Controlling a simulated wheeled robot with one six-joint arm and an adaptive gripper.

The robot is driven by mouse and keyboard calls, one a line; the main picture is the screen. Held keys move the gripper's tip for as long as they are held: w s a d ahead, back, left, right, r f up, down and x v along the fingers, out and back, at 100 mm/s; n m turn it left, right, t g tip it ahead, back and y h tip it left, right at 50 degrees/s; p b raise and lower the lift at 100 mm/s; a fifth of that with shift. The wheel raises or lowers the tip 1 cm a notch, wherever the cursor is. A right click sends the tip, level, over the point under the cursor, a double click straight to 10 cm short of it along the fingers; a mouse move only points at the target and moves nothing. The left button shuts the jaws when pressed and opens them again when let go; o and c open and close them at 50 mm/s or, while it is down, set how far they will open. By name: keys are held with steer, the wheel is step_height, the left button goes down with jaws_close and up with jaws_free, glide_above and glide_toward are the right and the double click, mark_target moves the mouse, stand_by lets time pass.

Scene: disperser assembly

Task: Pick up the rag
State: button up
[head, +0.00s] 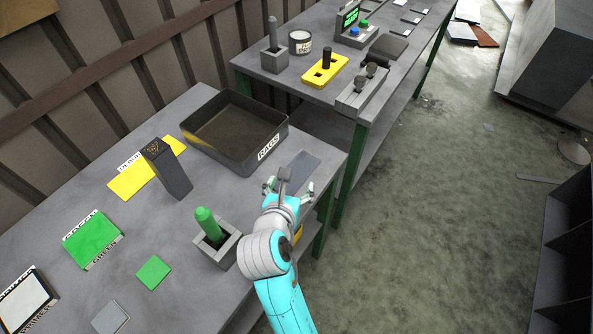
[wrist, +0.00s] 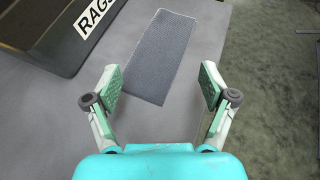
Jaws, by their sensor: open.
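The rag (head: 302,169) is a flat grey-blue rectangle lying on the table near its right end, beside the rag tray. It also shows in the wrist view (wrist: 161,55), lying flat ahead of the fingers. My gripper (head: 287,187) is open and empty at the near end of the rag. In the wrist view, my gripper (wrist: 158,92) has its green-padded fingers spread wide, with the rag's near end between them in the picture. I cannot tell the exact height of the fingers above the table.
A dark tray labelled RAGS (head: 236,132) stands left of the rag. A green-handled tool (head: 208,223) stands in a grey holder (head: 219,250) near my arm. A dark upright block (head: 167,170) stands farther left. A second table (head: 320,92) with several items is behind.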

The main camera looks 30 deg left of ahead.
mark_target(297, 173)
steer(key=shift+x, duration=2.75)
steer(key=shift+w+a, duration=0.1)
steer(key=shift+w, duration=0.05)
steer(key=shift+w+f, duration=0.1)
steer(key=shift+f, duration=0.4)
jaws_close()
step_height(297, 173, up, 13)
steer(key=shift+f, duration=0.15)
